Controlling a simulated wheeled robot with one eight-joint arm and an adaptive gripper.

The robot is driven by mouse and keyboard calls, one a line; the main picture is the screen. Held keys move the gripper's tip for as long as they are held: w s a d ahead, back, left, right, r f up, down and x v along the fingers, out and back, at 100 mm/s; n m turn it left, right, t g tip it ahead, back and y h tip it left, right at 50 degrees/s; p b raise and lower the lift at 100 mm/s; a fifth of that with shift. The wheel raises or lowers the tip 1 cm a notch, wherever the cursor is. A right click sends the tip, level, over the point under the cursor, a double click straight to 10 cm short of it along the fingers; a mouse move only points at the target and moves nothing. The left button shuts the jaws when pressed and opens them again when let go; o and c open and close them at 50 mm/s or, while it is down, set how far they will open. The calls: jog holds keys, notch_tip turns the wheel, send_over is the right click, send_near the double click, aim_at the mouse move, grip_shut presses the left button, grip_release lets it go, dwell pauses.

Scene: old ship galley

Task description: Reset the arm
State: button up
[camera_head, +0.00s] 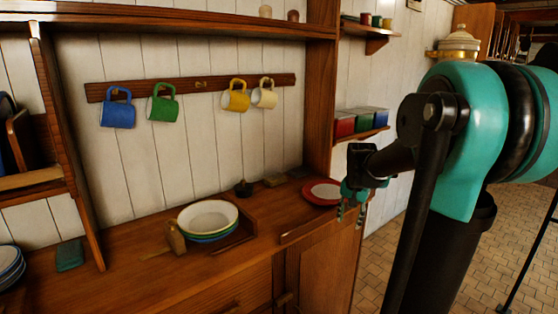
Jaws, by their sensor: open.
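My arm comes in from the right side of the head view, teal and black. My gripper (351,212) hangs at its end with the fingers pointing down. It is open, with nothing seen between the fingers. It shows in front of the counter's right end, close to a red-rimmed plate (323,192) in the picture. I cannot tell how far apart they are in depth.
Several mugs, such as the blue mug (118,113), hang on a wall rack (190,88). Stacked bowls (208,217) stand on the wooden counter (110,262). Coloured boxes (368,120) sit on a small shelf behind my arm. Tiled floor (480,250) lies at right.

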jog(key=s+a+f+n, duration=0.2)
jog(key=s+f, duration=0.4)
jog(key=s, duration=0.4)
jog(key=s+a+f+n+t, duration=0.1)
jog(key=s+f+n, duration=0.3)
jog(key=s, duration=0.6)
notch_tip(320, 180, down, 3)
jog(key=shift+s+a+r+n+t, duration=0.2)
jog(key=shift+a+n+t, duration=0.1)
jog(key=shift+a, duration=0.55)
